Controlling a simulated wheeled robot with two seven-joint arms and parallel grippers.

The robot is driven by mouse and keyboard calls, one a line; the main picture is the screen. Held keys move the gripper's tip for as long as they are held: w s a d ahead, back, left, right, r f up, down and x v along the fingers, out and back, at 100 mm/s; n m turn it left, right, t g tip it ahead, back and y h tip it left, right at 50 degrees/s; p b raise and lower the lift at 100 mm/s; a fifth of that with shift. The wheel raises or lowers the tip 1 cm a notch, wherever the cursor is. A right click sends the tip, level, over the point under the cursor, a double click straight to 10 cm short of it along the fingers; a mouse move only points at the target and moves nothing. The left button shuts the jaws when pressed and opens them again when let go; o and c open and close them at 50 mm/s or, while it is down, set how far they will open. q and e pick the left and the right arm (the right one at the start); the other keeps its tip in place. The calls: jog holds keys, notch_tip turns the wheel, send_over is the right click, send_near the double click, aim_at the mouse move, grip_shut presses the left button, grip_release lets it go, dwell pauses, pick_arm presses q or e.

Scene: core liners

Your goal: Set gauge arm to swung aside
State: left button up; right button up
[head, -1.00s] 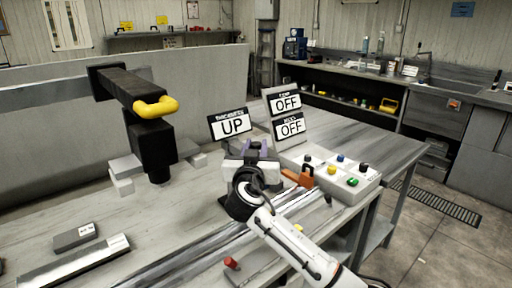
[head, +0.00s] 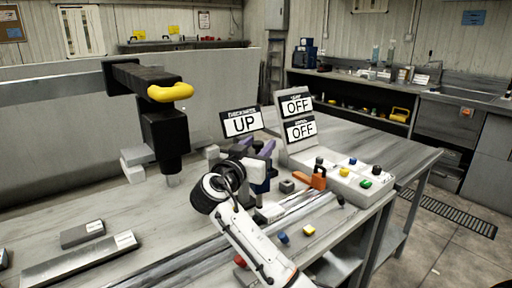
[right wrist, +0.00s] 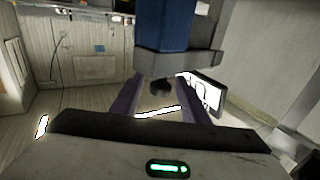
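A black arm (head: 143,84) with a yellow grip (head: 170,92) and a hanging black block (head: 165,138) stands at the left in the head view. I cannot tell for certain that it is the gauge arm. A sign beside my right gripper reads UP (head: 246,122). My right gripper (head: 258,148) is over the middle of the bench, right of the black block and apart from it. In the right wrist view its purple fingers are spread, with a dark round knob (right wrist: 160,87) showing between them below a blue post (right wrist: 165,25). Contact is unclear. My left gripper is out of view.
Two OFF signs (head: 298,118) stand behind a button box (head: 350,180) at the right. An orange handle (head: 311,179) lies beside the box. Metal rails run along the bench front. Grey blocks (head: 82,234) lie at the front left.

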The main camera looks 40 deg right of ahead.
jog(key=shift+s+a+f, duration=0.1)
jog(key=shift+s+a, duration=0.05)
jog(key=shift+a, duration=0.35)
jog(key=b+v, duration=0.2)
jog(key=v, duration=0.7)
jog(key=shift+s+a, duration=0.15)
